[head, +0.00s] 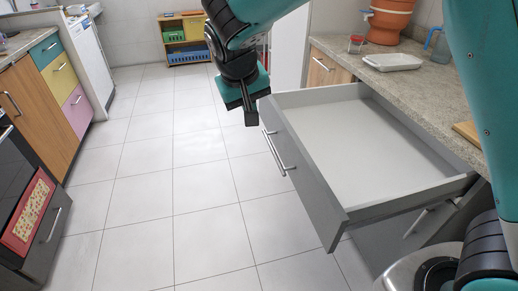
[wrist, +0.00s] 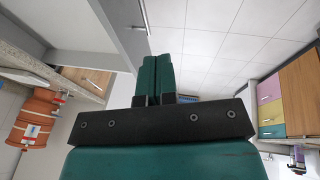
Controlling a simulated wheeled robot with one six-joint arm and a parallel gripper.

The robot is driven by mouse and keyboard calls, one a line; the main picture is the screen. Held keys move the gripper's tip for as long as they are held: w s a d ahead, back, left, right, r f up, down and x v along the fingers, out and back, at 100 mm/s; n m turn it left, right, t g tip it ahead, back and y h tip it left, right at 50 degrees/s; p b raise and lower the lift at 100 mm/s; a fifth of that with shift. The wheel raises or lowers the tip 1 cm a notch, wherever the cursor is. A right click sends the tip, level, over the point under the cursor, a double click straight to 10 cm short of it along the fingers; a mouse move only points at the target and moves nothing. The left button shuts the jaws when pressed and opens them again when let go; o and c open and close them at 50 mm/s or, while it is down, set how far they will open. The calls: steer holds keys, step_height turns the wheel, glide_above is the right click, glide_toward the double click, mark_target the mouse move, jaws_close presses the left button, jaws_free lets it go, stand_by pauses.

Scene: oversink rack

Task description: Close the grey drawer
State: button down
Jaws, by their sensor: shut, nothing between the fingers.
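The grey drawer (head: 300,158) stands pulled out from under the stone counter on the right in the head view. Its inside looks empty, and its front carries a metal bar handle (head: 275,150). My gripper (head: 250,118) is shut and empty, pointing down beside the far left corner of the drawer front. I cannot tell whether it touches the drawer. In the wrist view the shut green fingers (wrist: 157,75) are in the middle, with the grey drawer (wrist: 112,30) at the upper left.
The counter (head: 425,85) holds a white tray (head: 393,62), an orange clay pot (head: 388,20) and a blue jug (head: 438,45). A lower drawer's handle shows under the open one. Cabinets with coloured drawers (head: 60,70) line the left. The tiled floor (head: 165,150) between is clear.

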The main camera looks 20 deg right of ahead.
steer(key=w+a+f+m+t+h+b, duration=0.1)
steer(key=w+a+f+m+h+b, duration=0.15)
steer(key=w+f, duration=0.35)
steer(key=s+d+x, duration=0.2)
steer(key=x, duration=1.1)
steer(key=shift+d+p, duration=0.2)
steer(key=shift+p, duration=0.25)
steer(key=shift+w+r, duration=0.1)
steer(key=shift+r, duration=0.05)
